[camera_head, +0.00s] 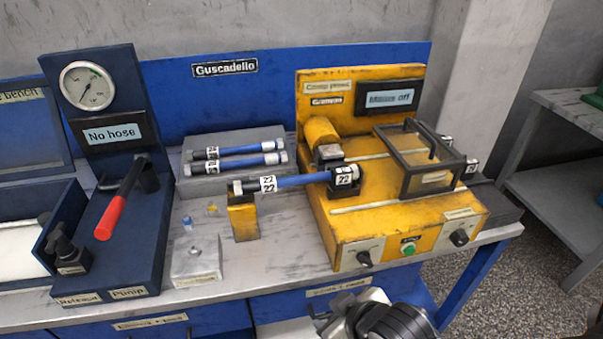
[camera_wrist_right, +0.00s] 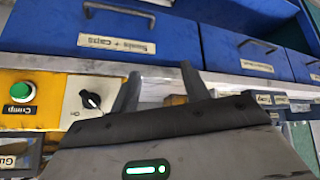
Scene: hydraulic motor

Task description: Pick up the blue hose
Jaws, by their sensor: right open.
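A blue hose (camera_head: 300,180) with dark end fittings and "22" tags lies level, its left end on a small yellow block (camera_head: 243,219) and its right end at the yellow crimp press (camera_head: 400,212). Two more blue hoses (camera_head: 236,163) lie side by side on a grey block (camera_head: 196,187) behind it. My right gripper (camera_wrist_right: 160,90) is open, and I see nothing between its fingers. In the head view my right arm's end shows at the bottom, in front of the bench and below the hose. My left gripper is not in view.
A dark blue pump stand with a red-handled lever (camera_head: 119,202), a gauge (camera_head: 87,86) and a "No hose" display (camera_head: 112,133) stands at left. A small grey block (camera_head: 196,262) sits near the front edge. Drawers (camera_wrist_right: 240,50) with handles are below the bench.

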